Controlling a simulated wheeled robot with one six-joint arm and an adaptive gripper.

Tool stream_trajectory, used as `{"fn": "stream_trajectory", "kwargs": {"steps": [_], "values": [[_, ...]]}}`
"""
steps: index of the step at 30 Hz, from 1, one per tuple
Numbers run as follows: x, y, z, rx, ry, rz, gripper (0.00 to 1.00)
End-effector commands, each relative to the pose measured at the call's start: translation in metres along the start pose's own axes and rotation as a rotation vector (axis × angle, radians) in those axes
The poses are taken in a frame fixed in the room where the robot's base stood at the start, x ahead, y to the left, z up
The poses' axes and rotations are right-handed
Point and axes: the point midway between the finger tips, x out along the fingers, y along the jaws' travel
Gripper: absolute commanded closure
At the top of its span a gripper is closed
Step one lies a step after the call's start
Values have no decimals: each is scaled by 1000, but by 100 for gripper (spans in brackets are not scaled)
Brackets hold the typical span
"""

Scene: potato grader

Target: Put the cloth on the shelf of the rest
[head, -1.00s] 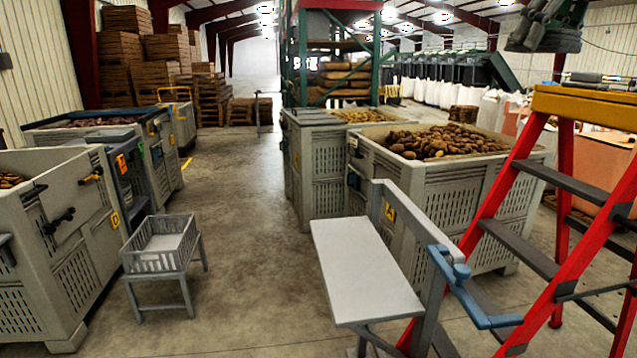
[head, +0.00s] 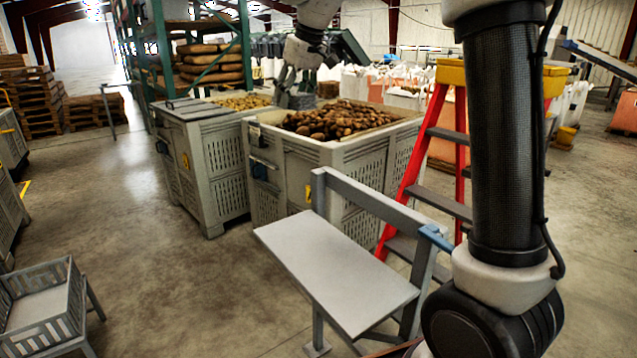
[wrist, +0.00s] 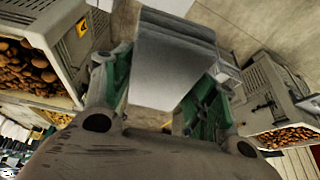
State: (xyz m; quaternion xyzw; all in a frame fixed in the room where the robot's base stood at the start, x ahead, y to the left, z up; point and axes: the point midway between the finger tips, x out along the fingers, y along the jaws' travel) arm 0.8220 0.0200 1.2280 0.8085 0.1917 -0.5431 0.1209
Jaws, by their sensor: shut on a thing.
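In the head view the cloth is small and partly covered by the fingers. The rest (head: 372,205) is a grey frame with a flat, bare shelf (head: 335,270) at the front centre. The gripper and cloth are apart from the shelf.
A crate full of potatoes (head: 290,150) stands behind the rest. A red ladder (head: 412,165) with a yellow top stands behind it at right. A grey slatted basket stand (head: 45,325) is at the lower left. Floor (head: 170,290) between basket and rest is clear.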

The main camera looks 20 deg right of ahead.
Motion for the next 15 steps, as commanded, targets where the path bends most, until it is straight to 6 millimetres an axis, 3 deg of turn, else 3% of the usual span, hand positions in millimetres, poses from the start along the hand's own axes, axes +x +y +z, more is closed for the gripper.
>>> {"fn": "stream_trajectory", "kwargs": {"steps": [1,6,10,15], "values": [[39,3,10,18,-13,5,67],[150,11,51,72,-12,32,67],[210,14,90,101,-8,50,67],[251,14,126,122,0,64,67]]}}
